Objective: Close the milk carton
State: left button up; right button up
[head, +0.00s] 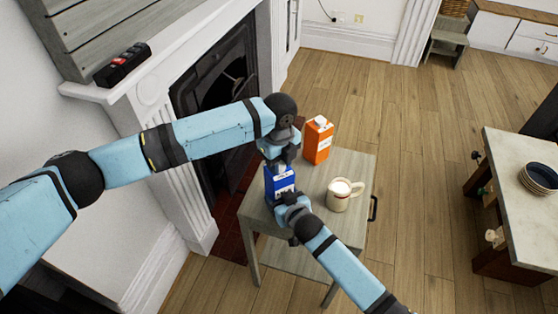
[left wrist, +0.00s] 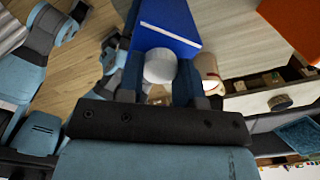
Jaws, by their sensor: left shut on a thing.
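The milk carton (head: 278,184) is blue and stands on a small grey wooden table (head: 355,165). It also shows in the left wrist view (left wrist: 172,25), with a round white cap (left wrist: 160,66) on it. My left gripper (head: 280,165) is above the carton and shut on the cap. In the left wrist view its fingers (left wrist: 159,82) lie on both sides of the cap. My right gripper (head: 284,199) is at the near side of the carton, low down. Its fingertips are hidden, so I cannot tell whether it grips the carton.
An orange carton (head: 318,140) with a white cap stands behind the blue one on the table. A cream mug (head: 341,194) with white contents stands to the right. A fireplace (head: 215,85) is close on the left. Wooden floor on the right is free up to a counter (head: 530,195).

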pick_arm(q)
jog(key=m, duration=1)
jog(key=shift+m, duration=0.4)
jog(key=m, duration=0.8)
jog(key=shift+d+r, duration=0.15)
jog(key=shift+d, duration=0.15)
jog(key=shift+s+m, duration=0.1)
jog(key=shift+m, duration=0.6)
jog(key=shift+a, duration=0.15)
jog(key=o, duration=0.9)
jog(key=shift+a+f, duration=0.1)
jog(key=shift+f, duration=0.1)
